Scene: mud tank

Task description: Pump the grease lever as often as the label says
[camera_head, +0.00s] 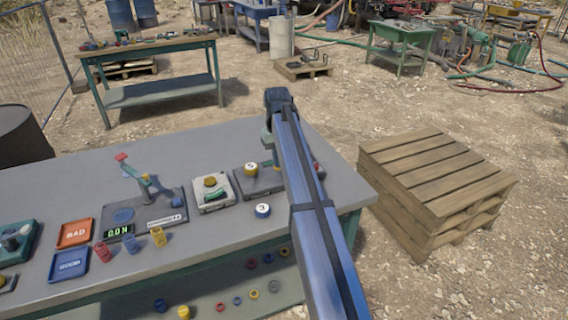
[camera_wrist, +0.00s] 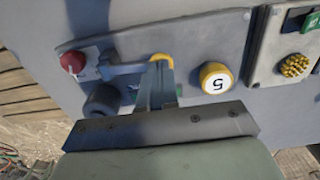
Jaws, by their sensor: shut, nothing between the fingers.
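A lever with a red knob (camera_wrist: 72,62) and a grey-blue bar (camera_wrist: 122,68) is on a grey plate (camera_wrist: 200,52) in the wrist view. A round yellow-rimmed disc marked 5 (camera_wrist: 216,80) is on this plate to the right. My gripper (camera_wrist: 160,66) is shut and empty over the plate, between the knob and the disc. It hides part of the bar; I cannot tell whether they touch. In the head view my arm covers the gripper and most of the lever; the knob (camera_head: 316,166) shows to its right, and the disc (camera_head: 250,169) to its left.
Left on the bench (camera_head: 232,135) stands another red-handled lever (camera_head: 122,157) with a small label and a display. A switch box (camera_head: 212,192), a disc marked 3 (camera_head: 262,210), BAD (camera_head: 74,233) and GOOD (camera_head: 69,265) trays and several coloured rings are nearby. Stacked pallets (camera_head: 435,180) stand right.

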